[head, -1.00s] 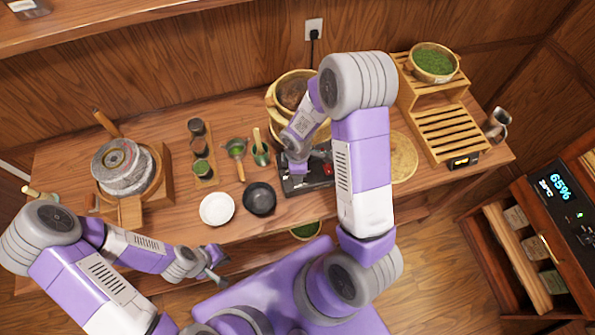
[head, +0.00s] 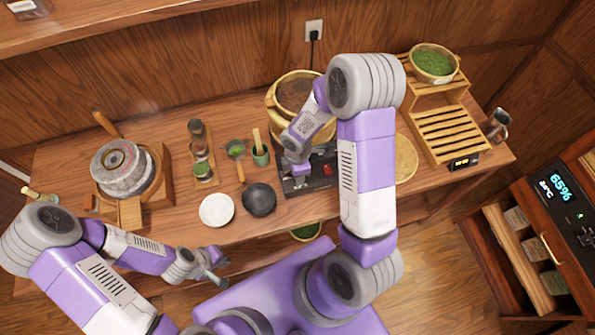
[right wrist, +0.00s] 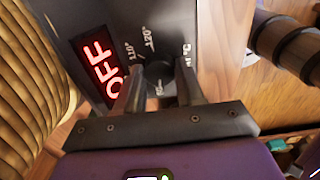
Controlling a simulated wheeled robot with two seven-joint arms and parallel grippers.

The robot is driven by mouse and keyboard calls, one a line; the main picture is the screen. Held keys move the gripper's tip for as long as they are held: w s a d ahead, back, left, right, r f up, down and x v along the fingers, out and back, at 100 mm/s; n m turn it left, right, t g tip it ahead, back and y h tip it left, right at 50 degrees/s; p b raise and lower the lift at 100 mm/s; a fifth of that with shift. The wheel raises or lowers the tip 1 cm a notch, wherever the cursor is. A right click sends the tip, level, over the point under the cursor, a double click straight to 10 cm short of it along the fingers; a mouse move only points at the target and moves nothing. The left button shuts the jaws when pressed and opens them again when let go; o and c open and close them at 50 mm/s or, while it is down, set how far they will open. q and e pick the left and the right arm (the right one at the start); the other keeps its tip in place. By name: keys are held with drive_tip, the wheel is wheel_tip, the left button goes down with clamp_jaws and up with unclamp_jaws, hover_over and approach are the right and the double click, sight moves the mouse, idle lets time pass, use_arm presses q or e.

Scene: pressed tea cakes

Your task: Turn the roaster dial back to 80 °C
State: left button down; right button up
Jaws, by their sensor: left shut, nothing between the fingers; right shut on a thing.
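The roaster's dark control panel (head: 322,182) is partly hidden under my right arm in the head view. In the right wrist view the panel (right wrist: 95,20) carries a red display (right wrist: 103,68) reading OFF. The small dark dial (right wrist: 158,72) sits between my right gripper's fingers (right wrist: 158,88), which are shut on it. Marks for 110° and 120° show above the dial, with a partly hidden number below it; where the dial points I cannot tell. My left gripper (head: 219,272) is shut and empty, in front of the table's front edge.
The roaster's round basket (head: 294,92) stands behind the panel. A white bowl (head: 216,209) and a black bowl (head: 259,199) lie left of the panel. A stone mill (head: 122,168) is farther left; a slatted wooden rack (head: 448,135) stands right.

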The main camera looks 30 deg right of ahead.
drive_tip(key=o, duration=1)
drive_tip(key=shift+o, duration=0.2)
drive_tip(key=shift+r, duration=0.1)
wheel_tip(320, 180, up, 7)
drive_tip(key=shift+r+p, duration=0.2)
drive_tip(key=shift+p, duration=0.35)
